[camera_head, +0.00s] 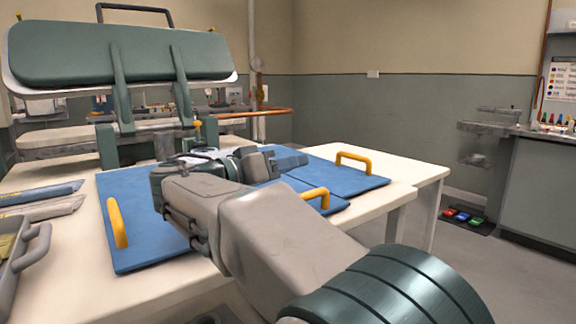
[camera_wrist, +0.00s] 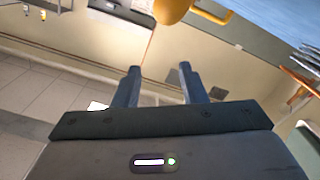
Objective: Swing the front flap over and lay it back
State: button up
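A blue folding board (camera_head: 135,190) lies on the white table with its panels appearing flat. One yellow handle (camera_head: 118,222) stands at its left side, one (camera_head: 315,197) at its near right part, and one (camera_head: 353,162) on the far right panel. I cannot tell for sure which panel is the front flap. My gripper (camera_head: 288,160) is over the board's middle, pointing right; my arm hides much of the board. In the wrist view my gripper (camera_wrist: 160,82) has its fingers apart with nothing between them. A yellow handle (camera_wrist: 172,10) shows beyond the fingertips, close to the camera.
A green padded press (camera_head: 120,52) stands behind the table. A counter (camera_head: 540,185) stands farther right.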

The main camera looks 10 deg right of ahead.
jog(key=p+v, duration=0.3)
jog(key=v, duration=1)
jog(key=shift+s+a, duration=0.15)
jog(key=shift+a, duration=0.2)
jog(key=s+d+n+g+y+p, duration=0.2)
jog(key=d+n+g+y+p, duration=0.35)
jog(key=d+p, duration=1.1)
jog(key=s+d+r+y+p, duration=0.1)
jog(key=s+d+y+p, duration=0.1)
jog(key=s+y+p, duration=0.3)
jog(key=s+d+r+y+p, duration=0.2)
jog(key=s+y+p, duration=0.3)
jog(key=s+p, duration=0.4)
jog(key=shift+n+g+p, duration=0.45)
jog(key=shift+p, duration=0.2)
